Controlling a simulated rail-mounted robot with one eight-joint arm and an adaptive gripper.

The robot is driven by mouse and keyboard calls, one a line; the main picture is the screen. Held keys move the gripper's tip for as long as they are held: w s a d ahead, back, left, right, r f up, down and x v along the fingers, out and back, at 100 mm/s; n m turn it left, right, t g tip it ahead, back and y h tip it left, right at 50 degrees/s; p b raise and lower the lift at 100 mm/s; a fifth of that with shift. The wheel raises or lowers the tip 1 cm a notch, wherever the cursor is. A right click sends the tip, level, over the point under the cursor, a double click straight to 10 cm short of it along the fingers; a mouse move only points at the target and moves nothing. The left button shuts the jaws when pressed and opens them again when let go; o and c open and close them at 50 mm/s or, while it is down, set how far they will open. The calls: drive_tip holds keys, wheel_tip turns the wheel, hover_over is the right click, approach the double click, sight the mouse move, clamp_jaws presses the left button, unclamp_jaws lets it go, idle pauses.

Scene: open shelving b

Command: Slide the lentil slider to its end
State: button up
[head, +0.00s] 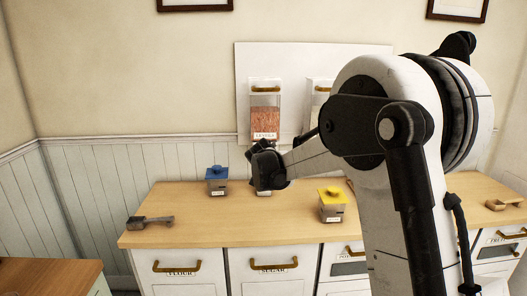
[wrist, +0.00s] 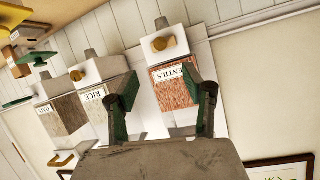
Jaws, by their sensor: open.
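The lentil dispenser (head: 265,112) hangs on the white wall panel, filled with reddish lentils, with a brass handle near its top. In the wrist view, which is turned nearly upside down, its lentil front (wrist: 173,90) and label appear between and beyond my fingers. A brass knob, apparently the lentil slider (wrist: 164,43), sticks out at the dispenser's lower end. My gripper (wrist: 159,77) is open and empty, its two dark green fingers apart and not visibly touching the knob. In the head view my gripper (head: 266,168) is just below the dispenser; it hides the slider there.
Rice (wrist: 95,103) and another dispenser stand beside the lentils; my arm hides most of them in the head view. A blue-lidded box (head: 217,184), a yellow-lidded box (head: 332,207) and a dark scoop (head: 150,222) are on the wooden counter (head: 215,228). Drawers are below.

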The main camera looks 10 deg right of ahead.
drive_tip(key=p+x, duration=0.2)
drive_tip(key=x, duration=1.2)
drive_tip(key=shift+f, duration=0.1)
drive_tip(key=shift+c, duration=0.5)
